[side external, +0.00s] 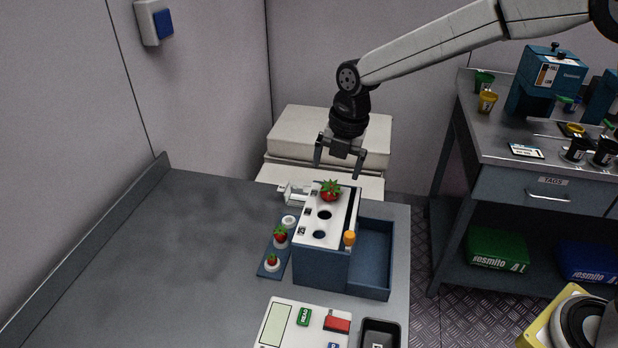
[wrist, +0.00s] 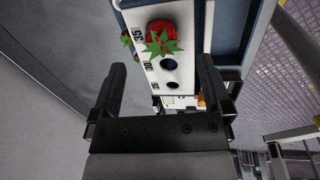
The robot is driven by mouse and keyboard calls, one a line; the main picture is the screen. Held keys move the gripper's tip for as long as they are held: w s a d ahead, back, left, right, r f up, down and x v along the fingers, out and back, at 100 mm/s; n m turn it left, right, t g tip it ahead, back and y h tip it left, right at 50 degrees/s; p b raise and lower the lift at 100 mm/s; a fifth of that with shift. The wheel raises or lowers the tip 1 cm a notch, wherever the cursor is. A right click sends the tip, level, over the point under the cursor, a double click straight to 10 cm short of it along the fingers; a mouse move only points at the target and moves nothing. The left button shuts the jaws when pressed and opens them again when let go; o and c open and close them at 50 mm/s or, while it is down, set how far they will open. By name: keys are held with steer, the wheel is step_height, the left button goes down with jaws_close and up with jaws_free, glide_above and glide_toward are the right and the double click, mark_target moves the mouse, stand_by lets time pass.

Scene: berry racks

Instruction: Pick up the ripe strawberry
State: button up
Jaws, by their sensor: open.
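A large red strawberry (side external: 331,190) with a green leafy cap sits in the far hole of the white-topped sizing rack (side external: 316,234). It also shows in the wrist view (wrist: 163,38), beside the printed 35. Two smaller red strawberries, a middle one (side external: 280,234) and a near one (side external: 272,259), sit on a low blue strip left of the rack. My gripper (side external: 338,172) is open and empty, above and just behind the large strawberry. In the wrist view my fingers (wrist: 168,85) are spread wide, with the strawberry beyond their tips.
The rack's other two holes look empty. A blue open bin (side external: 375,225) adjoins the rack on the right, with an orange knob (side external: 349,238) near its front. A white scale (side external: 301,325) and black tray (side external: 381,333) stand in front. The table's left side is clear.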

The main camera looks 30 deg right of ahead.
mark_target(332, 186)
steer(key=shift+w+a+f, duration=0.1)
steer(key=shift+a+f, duration=0.1)
steer(key=shift+f, duration=1.1)
steer(key=shift+w+a+f, duration=0.1)
steer(key=shift+a+f, duration=0.05)
steer(key=shift+f, duration=1.1)
steer(key=c, duration=0.7)
